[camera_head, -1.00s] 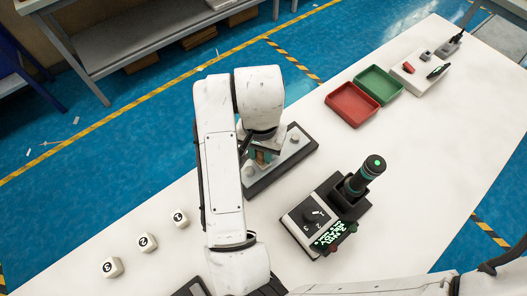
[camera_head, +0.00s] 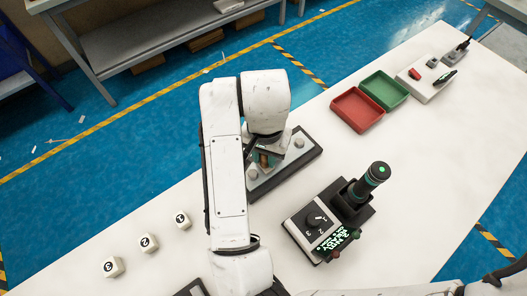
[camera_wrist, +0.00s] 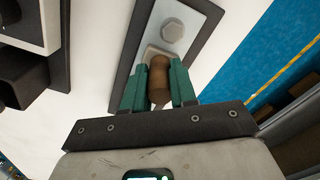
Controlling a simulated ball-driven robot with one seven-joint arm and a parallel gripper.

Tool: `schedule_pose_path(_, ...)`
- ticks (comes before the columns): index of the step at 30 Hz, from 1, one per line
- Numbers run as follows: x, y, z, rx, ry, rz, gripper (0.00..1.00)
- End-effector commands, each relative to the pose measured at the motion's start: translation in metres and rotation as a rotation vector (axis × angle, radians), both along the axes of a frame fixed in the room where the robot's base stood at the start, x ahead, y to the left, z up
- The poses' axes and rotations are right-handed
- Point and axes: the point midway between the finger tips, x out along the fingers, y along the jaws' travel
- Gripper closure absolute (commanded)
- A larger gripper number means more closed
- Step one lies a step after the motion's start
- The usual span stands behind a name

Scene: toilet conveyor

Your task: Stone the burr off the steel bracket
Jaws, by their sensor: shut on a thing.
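My gripper (camera_wrist: 160,84), with green fingers, is shut on a brown, rounded stone (camera_wrist: 159,80) in the wrist view. The stone sits at a light grey metal piece, probably the steel bracket (camera_wrist: 151,51), beside a hex bolt head; whether they touch is unclear. In the head view my gripper (camera_head: 263,158) is low over the dark-framed fixture (camera_head: 295,165), and my arm hides part of it. The fixture has a grey plate with round bolt heads. I cannot make out the burr.
Red (camera_head: 357,109) and green (camera_head: 385,90) trays lie behind. Numbered white cubes (camera_head: 148,242) sit at left. The white tabletop (camera_head: 440,160) is clear at right.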

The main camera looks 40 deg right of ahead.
Motion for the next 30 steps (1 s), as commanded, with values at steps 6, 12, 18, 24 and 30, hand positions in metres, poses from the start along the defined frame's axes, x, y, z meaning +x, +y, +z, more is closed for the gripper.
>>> schedule_pose_path(6, -0.001, 0.000, 0.003, 0.000, 0.004, -0.002, 1.00)
schedule_pose_path(12, 0.000, 0.000, 0.020, 0.001, 0.003, -0.002, 1.00)
schedule_pose_path(18, 0.000, 0.000, 0.039, 0.000, 0.001, -0.002, 1.00)
schedule_pose_path(24, 0.000, 0.000, 0.057, 0.000, 0.001, -0.002, 1.00)
schedule_pose_path(30, 0.000, 0.000, 0.072, 0.001, 0.001, -0.002, 1.00)
